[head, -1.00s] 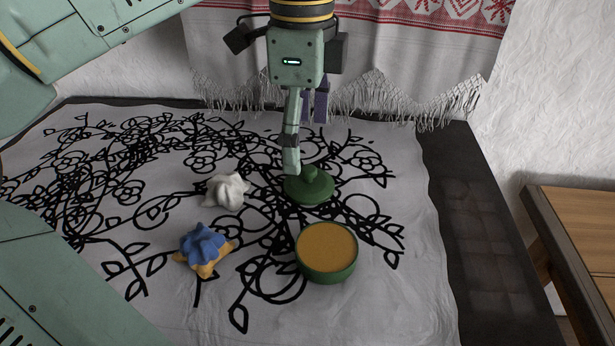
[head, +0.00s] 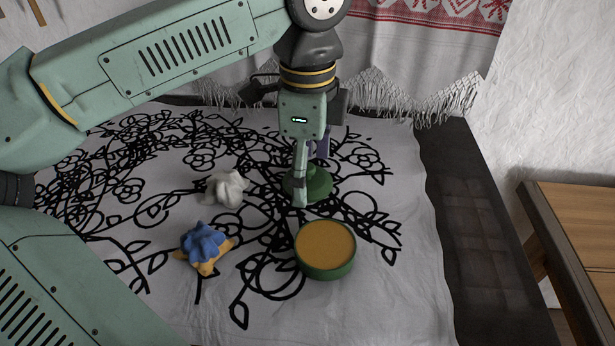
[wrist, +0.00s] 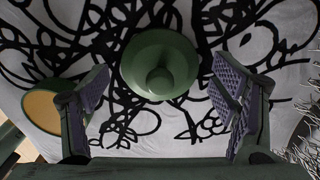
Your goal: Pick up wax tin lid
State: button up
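The wax tin lid is a round green disc with a knob (head: 318,184) and lies on the patterned cloth, partly hidden behind my gripper in the head view. In the wrist view the lid (wrist: 160,66) lies ahead of and between the two spread fingers, its knob facing the camera. My gripper (head: 306,180) points down close over the lid; its fingers (wrist: 161,95) are open with nothing between their pads. The green wax tin (head: 325,250), open and filled with brownish-yellow wax, stands nearer than the lid. The tin also shows at the left of the wrist view (wrist: 42,108).
A white crumpled lump (head: 225,188) lies left of the lid. A blue and orange lump (head: 204,246) lies nearer, left of the tin. The cloth (head: 410,290) is bare right of the tin. A fringed textile (head: 420,75) hangs behind, and a wooden table (head: 585,230) stands at right.

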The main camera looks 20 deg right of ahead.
jog(key=c, duration=0.8)
jog(key=shift+o, duration=0.2)
jog(key=shift+r, duration=0.1)
